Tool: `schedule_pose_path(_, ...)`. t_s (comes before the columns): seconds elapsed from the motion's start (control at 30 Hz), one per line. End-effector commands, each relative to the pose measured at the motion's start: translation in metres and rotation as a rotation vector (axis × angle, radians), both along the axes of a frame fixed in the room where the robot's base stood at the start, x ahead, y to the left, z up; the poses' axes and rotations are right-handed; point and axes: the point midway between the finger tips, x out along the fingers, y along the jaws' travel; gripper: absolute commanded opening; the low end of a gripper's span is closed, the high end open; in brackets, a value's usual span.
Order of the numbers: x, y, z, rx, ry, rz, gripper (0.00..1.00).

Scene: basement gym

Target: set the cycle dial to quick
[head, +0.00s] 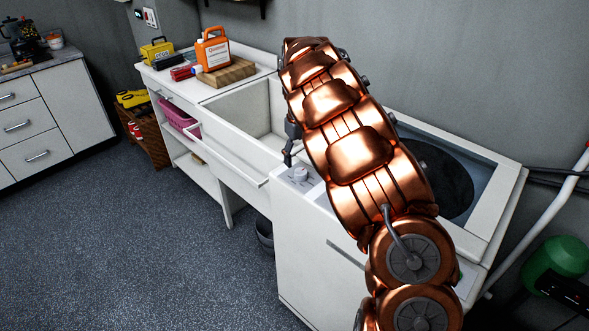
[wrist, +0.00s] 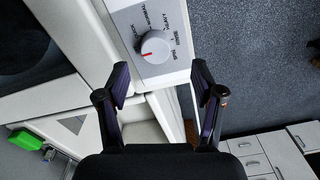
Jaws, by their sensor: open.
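The cycle dial (wrist: 153,46) is a round pale knob with a red mark on its lower left side. Small words ring it; NORMAL and HEAVY read most clearly, and a word at its left looks like QUICK. I cannot tell which word the red mark points to. In the head view the dial (head: 299,174) is on the washer's (head: 318,235) top panel. My gripper (wrist: 161,80) is open and empty, its fingers apart and the dial beyond their tips, not touched. In the head view my gripper (head: 290,146) is just above the dial, partly hidden by my arm.
A white sink unit (head: 250,108) adjoins the washer on the left. On its top are an orange jug (head: 213,50) and a wooden board (head: 228,74). The washer's dark round lid (head: 447,178) is behind my arm. A green object (head: 556,256) is at right. The floor at left is clear.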

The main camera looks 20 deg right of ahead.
Motion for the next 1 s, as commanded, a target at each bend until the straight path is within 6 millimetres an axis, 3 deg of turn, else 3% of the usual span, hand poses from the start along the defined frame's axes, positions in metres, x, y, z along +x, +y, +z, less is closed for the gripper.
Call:
schedule_pose_path(0.4,-0.002,-0.003,-0.052,0.001,0.003,-0.006,0.67)
schedule_pose_path(0.77,-0.001,-0.002,-0.059,0.0,0.001,-0.004,0.67)
schedule_pose_path(1.0,-0.001,-0.001,-0.059,0.0,0.0,-0.003,0.45)
